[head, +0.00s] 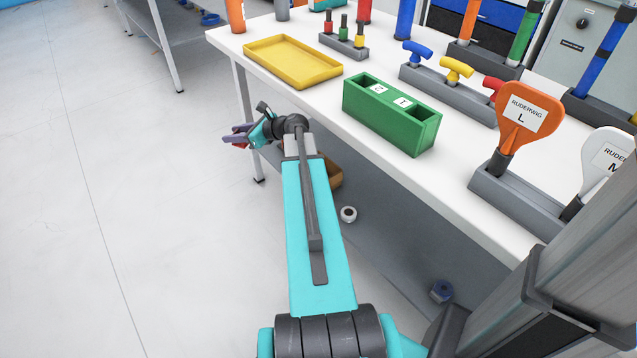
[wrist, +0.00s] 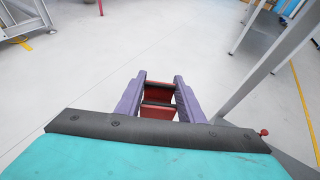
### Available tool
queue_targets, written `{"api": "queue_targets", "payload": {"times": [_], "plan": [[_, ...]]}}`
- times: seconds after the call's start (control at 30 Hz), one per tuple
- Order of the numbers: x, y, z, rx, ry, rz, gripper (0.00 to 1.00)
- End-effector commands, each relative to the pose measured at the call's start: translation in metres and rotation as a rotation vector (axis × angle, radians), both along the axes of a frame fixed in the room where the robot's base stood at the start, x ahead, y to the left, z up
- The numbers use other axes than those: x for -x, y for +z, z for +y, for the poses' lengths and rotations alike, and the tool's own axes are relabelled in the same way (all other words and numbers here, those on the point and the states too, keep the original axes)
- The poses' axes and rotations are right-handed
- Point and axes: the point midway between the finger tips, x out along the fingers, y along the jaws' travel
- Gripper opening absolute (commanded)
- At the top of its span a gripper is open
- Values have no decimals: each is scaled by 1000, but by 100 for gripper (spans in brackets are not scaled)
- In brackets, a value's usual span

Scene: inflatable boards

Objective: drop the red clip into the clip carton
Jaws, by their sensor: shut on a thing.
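My gripper (head: 232,138) is out past the left front edge of the white table, over the floor. In the wrist view its two purple fingers (wrist: 158,97) are shut on the red clip (wrist: 158,112), which has dark parts between its red bars. In the head view only a little red shows at the fingers. A brown box (head: 331,172), which may be the clip carton, sits below the tabletop behind my arm. My arm hides much of it, and its inside cannot be made out. The gripper is to the left of this box and apart from it.
The white table (head: 370,140) holds a yellow tray (head: 292,62), a green two-slot box (head: 390,115) and grey racks with coloured handles. A white roll (head: 348,214) and a blue roll (head: 441,291) are below the table. The floor at left is clear.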

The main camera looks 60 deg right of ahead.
Motion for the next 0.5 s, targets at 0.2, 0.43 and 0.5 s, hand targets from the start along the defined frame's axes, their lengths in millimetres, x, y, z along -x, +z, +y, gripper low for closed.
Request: {"api": "queue_targets", "payload": {"times": [0.2, 0.43, 0.5], "plan": [[21, -45, -60, -1, -103, 0, 13], [51, -83, -123, -1, -215, 0, 13], [61, -95, -142, -1, -248, 0, 13]]}}
